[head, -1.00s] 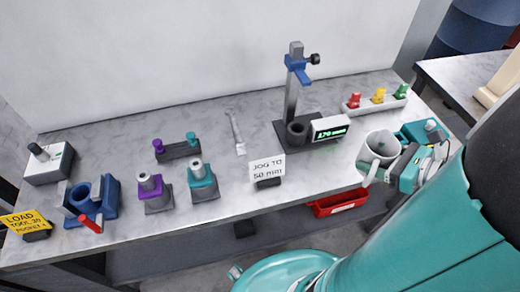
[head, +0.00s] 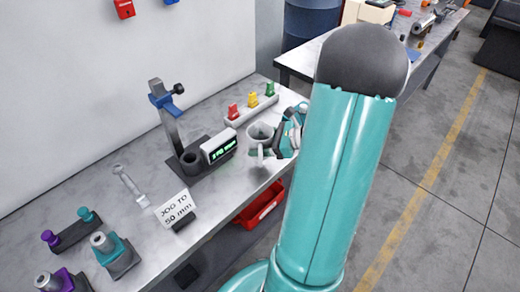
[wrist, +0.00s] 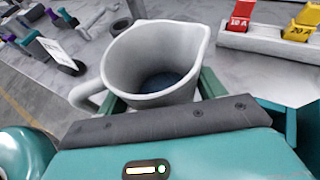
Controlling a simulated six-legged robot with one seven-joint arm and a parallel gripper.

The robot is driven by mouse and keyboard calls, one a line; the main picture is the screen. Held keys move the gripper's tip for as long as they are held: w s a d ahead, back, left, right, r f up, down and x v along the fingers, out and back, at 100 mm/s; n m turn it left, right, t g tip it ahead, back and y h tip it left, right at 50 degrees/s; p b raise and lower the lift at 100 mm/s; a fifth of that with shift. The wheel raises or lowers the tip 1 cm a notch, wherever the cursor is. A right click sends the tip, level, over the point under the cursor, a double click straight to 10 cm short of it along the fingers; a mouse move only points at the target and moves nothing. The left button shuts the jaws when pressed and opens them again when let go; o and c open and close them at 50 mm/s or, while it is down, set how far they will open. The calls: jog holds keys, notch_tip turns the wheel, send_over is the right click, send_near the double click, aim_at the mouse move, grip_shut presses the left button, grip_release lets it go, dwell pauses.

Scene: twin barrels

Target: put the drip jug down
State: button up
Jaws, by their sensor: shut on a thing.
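The drip jug (wrist: 155,62) is a light grey cup with a spout and a side handle. In the wrist view it is upright, with dark liquid or a dark bottom inside. My gripper (wrist: 155,100) is shut on the jug, its fingers on either side of the body. In the head view the jug (head: 260,135) is at the right part of the grey bench (head: 150,245), near its front edge. My gripper (head: 284,140) shows partly behind my arm. I cannot tell whether the jug's base touches the bench.
A stand with a blue clamp (head: 166,100) and a green-lit display (head: 219,147) are left of the jug. A rail of red, yellow and green blocks (head: 252,110) is behind it. A red bin (head: 262,204) hangs below the bench edge. A sign (head: 174,208) stands further left.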

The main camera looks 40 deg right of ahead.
jog(key=shift+w+d+f, duration=0.2)
jog(key=shift+w+f, duration=0.1)
jog(key=shift+f, duration=0.2)
jog(key=shift+w+d+f, duration=0.2)
jog(key=shift+w+f, duration=0.1)
jog(key=shift+f, duration=0.15)
jog(key=shift+w+f, duration=0.1)
jog(key=shift+f, duration=1.4)
jog(key=shift+f, duration=0.15)
jog(key=o, duration=1.1)
jog(key=shift+c, duration=0.2)
